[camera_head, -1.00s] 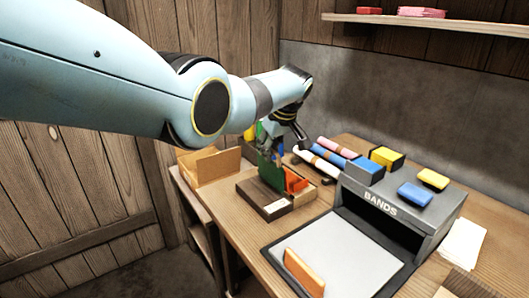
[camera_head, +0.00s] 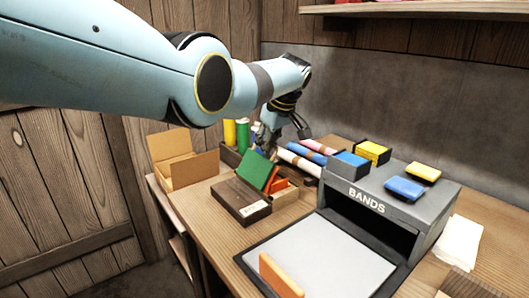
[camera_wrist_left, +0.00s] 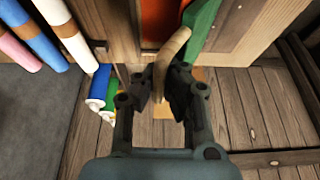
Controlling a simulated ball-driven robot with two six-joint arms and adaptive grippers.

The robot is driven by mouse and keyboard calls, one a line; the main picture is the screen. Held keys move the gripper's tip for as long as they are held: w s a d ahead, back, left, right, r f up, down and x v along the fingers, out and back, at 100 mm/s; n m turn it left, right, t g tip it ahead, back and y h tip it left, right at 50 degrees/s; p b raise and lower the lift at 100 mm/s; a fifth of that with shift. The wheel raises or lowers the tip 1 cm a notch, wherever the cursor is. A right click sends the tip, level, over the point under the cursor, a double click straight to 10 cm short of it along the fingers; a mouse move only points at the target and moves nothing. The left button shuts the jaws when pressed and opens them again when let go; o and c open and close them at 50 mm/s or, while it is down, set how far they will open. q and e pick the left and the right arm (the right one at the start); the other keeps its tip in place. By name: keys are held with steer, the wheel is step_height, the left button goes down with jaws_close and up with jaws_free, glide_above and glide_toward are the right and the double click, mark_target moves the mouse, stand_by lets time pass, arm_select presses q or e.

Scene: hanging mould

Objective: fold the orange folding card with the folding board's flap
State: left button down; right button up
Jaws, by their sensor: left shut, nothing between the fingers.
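My left gripper (camera_head: 268,143) is just behind the flap's top, shut and empty. In the wrist view its fingers (camera_wrist_left: 164,88) are close to a curved tan tab (camera_wrist_left: 173,52); I cannot tell whether they touch it. My right gripper is not in view.
A grey BANDS box (camera_head: 385,205) with coloured blocks on top stands at the right. A grey pad (camera_head: 325,255) with an orange slab (camera_head: 280,275) is in front. An open cardboard box (camera_head: 190,168) is at left. Coloured rolls (camera_head: 300,157) lie behind.

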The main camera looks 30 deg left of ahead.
arm_select(q)
steer(key=shift+w+r, duration=0.35)
steer(key=shift+r, duration=0.05)
steer(key=c, duration=1.7)
jaws_free()
steer(key=shift+o, duration=0.2)
steer(key=shift+s+f, duration=0.15)
steer(key=shift+f, duration=0.05)
steer(key=v, duration=1.2)
